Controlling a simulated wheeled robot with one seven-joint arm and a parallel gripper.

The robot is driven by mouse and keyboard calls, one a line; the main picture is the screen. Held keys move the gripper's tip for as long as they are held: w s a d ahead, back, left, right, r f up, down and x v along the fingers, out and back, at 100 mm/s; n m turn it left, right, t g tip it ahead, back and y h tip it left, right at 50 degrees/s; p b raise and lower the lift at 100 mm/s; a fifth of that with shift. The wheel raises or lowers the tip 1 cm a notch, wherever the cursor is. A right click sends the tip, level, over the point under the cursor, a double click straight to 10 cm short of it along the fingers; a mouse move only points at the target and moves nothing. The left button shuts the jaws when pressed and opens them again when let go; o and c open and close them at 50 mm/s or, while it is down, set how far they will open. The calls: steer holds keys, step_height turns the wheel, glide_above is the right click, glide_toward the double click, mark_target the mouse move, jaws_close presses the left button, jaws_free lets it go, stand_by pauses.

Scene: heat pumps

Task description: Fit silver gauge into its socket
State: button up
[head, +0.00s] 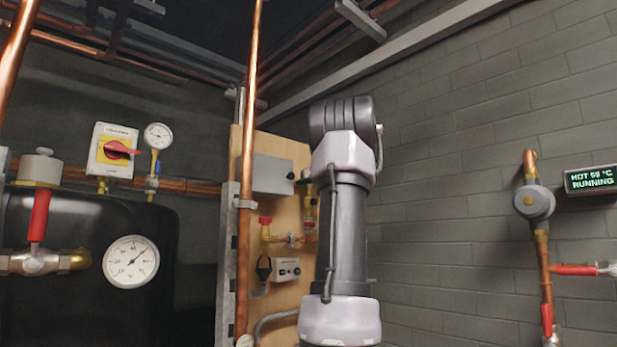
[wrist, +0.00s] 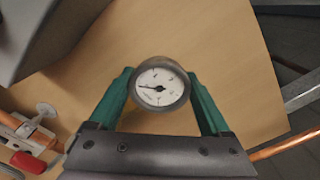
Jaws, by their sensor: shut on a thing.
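The silver gauge (wrist: 160,84) has a round white dial, a dark needle and a grey metal rim. In the wrist view it sits between the green fingers of my gripper (wrist: 160,88), which is shut on it. The dial faces the wrist camera, and the gauge's underside is hidden. Plain wooden board (wrist: 225,50) lies behind it in that view. In the head view my arm stands in front of the board's right side, and I cannot make out the gripper or held gauge there. I cannot pick out the socket with certainty.
The wooden board carries a grey box (head: 272,174), a red-handled valve (head: 265,222) and a small control unit (head: 286,269). A copper pipe (head: 250,120) runs upright before the board's left edge. A black tank with a large dial (head: 131,262) stands left. A grey box (wrist: 40,35) edges the wrist view.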

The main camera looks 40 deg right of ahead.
steer(key=shift+f, duration=1.75)
stand_by(1.4)
steer(key=o, duration=1.6)
steer(key=shift+s, duration=0.15)
steer(key=s, duration=0.8)
steer(key=shift+s+d, duration=0.1)
steer(key=shift+d, duration=0.2)
